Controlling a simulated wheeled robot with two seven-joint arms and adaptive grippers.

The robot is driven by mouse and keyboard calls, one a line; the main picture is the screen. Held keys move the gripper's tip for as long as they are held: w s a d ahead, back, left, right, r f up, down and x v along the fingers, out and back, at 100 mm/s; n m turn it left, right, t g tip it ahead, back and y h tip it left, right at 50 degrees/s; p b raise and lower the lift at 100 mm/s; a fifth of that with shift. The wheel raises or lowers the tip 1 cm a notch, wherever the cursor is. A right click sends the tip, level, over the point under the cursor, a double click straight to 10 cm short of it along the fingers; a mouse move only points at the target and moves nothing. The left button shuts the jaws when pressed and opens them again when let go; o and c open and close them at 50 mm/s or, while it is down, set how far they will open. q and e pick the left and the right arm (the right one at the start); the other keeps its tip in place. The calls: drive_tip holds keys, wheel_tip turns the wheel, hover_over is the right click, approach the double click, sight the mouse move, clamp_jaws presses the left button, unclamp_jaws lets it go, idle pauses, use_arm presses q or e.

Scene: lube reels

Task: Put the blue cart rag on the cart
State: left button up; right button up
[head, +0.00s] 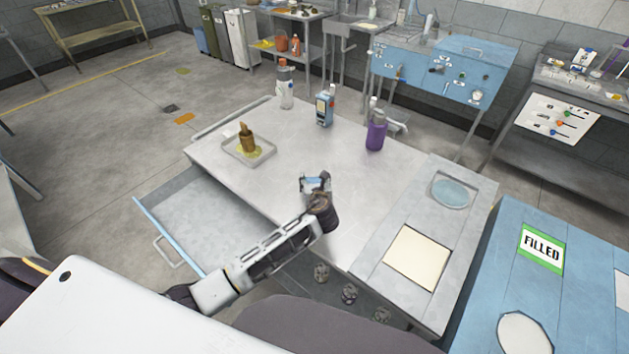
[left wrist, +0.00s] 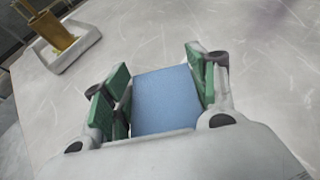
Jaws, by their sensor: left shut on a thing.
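The blue cart rag (left wrist: 167,100) is a folded, flat blue square between the green finger pads of my left gripper (left wrist: 160,95) in the left wrist view. In the head view my left gripper (head: 315,184) is over the middle of a grey-topped unit (head: 240,192) with an open drawer, and a bit of the blue rag shows between its fingers. This unit looks like the cart, though no label on it confirms that. I cannot tell whether the rag touches the top. My right gripper is not in view.
A tray (head: 232,152) with a brown-gold pump can (head: 247,138) stands left on the top. A clear bottle (head: 285,88), a blue device (head: 324,108) and a purple bottle (head: 376,133) stand at the back. A blue table (head: 490,265) with a FILLED sign is at right.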

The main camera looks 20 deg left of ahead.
use_arm(q)
drive_tip(key=o, duration=1)
drive_tip(key=shift+v, duration=6)
